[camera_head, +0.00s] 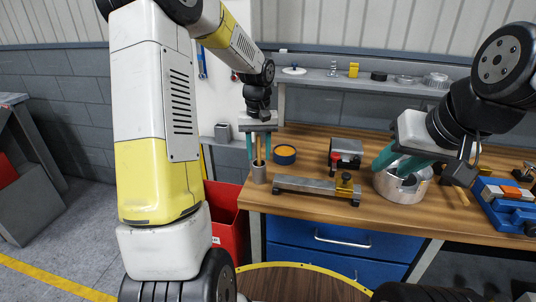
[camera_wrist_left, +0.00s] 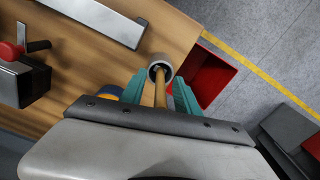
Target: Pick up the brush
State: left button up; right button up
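The brush (camera_head: 259,147) stands upright in a small grey cup (camera_head: 259,175) at the left end of the bench; its wooden handle also shows in the left wrist view (camera_wrist_left: 160,92), and its lower end is hidden inside the cup. My left gripper (camera_head: 259,158) is above the cup, pointing down. Its teal fingers stand on either side of the handle, with visible gaps. My right gripper (camera_head: 397,164) is at the right, with its teal fingers apart over a round metal housing (camera_head: 403,192); whether they touch it cannot be told.
A blue round container of orange contents (camera_head: 285,155) is close to the cup. A metal bar fixture (camera_head: 305,186) lies in front, with a red-knobbed vise (camera_head: 345,153) behind. A red bin (camera_head: 227,222) stands below the bench's left edge.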

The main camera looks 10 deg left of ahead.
pick_arm(q)
jog(key=shift+c, duration=0.5)
grip_shut()
notch_tip(320, 180, up, 10)
jog(key=shift+r, duration=0.1)
jog(key=c, duration=0.5)
grip_release()
grip_shut()
dwell(0.6)
